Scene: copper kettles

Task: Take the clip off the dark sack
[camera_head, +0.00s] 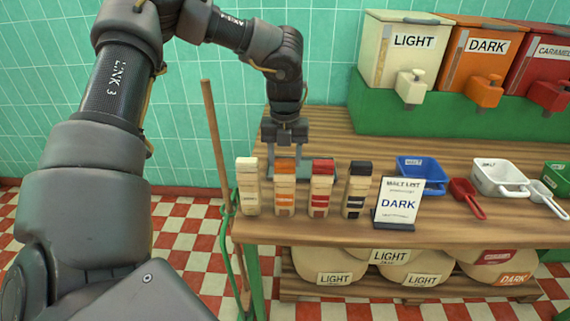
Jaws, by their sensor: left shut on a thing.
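The dark sack (517,277), with an orange label, lies at the right on the low shelf under the table. I cannot make out a clip on it. On the table stand narrow blocks: a cream one (248,190), an orange-banded one (285,195), a red-banded one (320,195) and a black-banded one (356,195). My left gripper (286,158) points down just behind the orange-banded block, near its top. My right gripper is not in view.
A sign reading DARK (399,203) stands at the table's front. Right of it are a blue scoop (423,171), a red scoop (467,197) and a white scoop (498,178). Dispensers (406,55) line the back. A wooden pole (215,140) leans at the table's left end.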

